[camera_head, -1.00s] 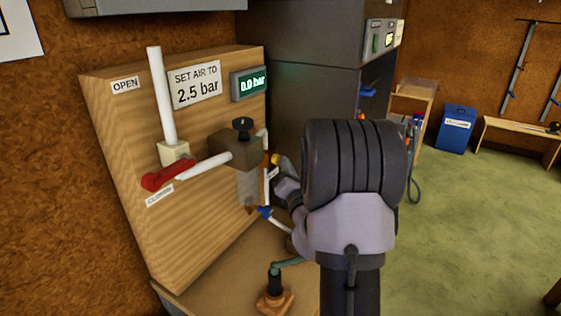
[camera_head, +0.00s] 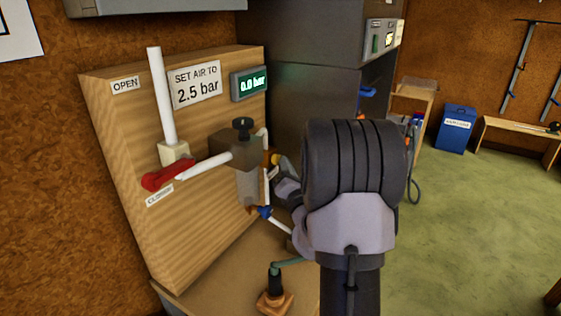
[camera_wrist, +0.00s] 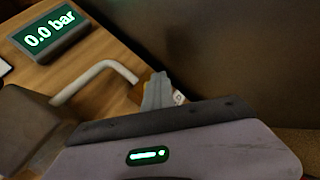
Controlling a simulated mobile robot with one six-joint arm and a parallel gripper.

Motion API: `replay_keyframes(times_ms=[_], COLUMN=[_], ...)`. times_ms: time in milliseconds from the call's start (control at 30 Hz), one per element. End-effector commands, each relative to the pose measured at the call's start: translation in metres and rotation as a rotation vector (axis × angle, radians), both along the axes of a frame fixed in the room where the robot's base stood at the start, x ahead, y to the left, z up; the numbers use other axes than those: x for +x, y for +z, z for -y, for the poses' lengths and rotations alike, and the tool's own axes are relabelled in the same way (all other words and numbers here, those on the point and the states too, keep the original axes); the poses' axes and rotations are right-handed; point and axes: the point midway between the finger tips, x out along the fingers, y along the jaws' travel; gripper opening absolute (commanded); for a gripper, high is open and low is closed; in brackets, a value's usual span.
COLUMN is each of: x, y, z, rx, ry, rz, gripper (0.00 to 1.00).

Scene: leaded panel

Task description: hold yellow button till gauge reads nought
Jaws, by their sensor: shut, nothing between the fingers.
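A small yellow-orange part, seemingly the yellow button (camera_head: 275,158), shows at the panel's right side, beside the regulator. My gripper (camera_wrist: 157,90) is shut with nothing between its fingers. Its tips are at that spot and cover most of the button in the wrist view. I cannot tell whether they press it. My arm hides part of this area in the head view.
The regulator (camera_head: 233,150) with a black knob stands out from the wooden panel (camera_head: 120,120). A red-and-white lever (camera_head: 168,175) and a white upright pipe (camera_head: 161,95) are to its left. A dark cabinet (camera_head: 300,90) stands behind. Green floor is open at right.

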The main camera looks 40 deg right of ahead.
Motion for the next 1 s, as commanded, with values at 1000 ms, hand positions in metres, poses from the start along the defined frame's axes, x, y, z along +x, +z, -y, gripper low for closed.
replay_keyframes(times_ms=[1000], x=[-0.034], y=[-0.001], z=[0.01], rx=[0.0], ry=[-0.002], rz=[-0.001], gripper=[0.0])
